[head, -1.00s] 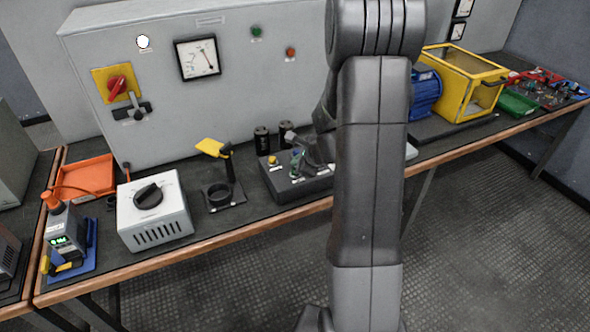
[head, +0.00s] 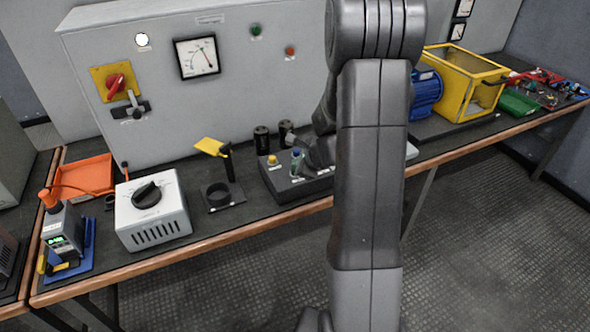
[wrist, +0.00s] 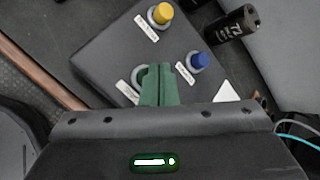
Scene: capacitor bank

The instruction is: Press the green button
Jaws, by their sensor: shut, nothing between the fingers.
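A dark control box (head: 283,188) lies on the bench and carries a yellow button (head: 272,160). In the wrist view the box (wrist: 100,62) shows the yellow button (wrist: 162,14), a blue button (wrist: 199,61) and white labels. My gripper (wrist: 160,70) is shut and empty, with its green-tinted fingertips over the box. Behind the fingertips, a pale ring with a green button (wrist: 143,76) shows only in part. I cannot tell whether the fingertips touch it. In the head view my arm hides the right part of the box.
Black capacitors (head: 262,139) stand behind the box; one (wrist: 232,22) lies close to the blue button in the wrist view. A yellow-handled switch (head: 218,170) stands left. The grey cabinet (head: 120,60) rises behind, with a green lamp (head: 256,30).

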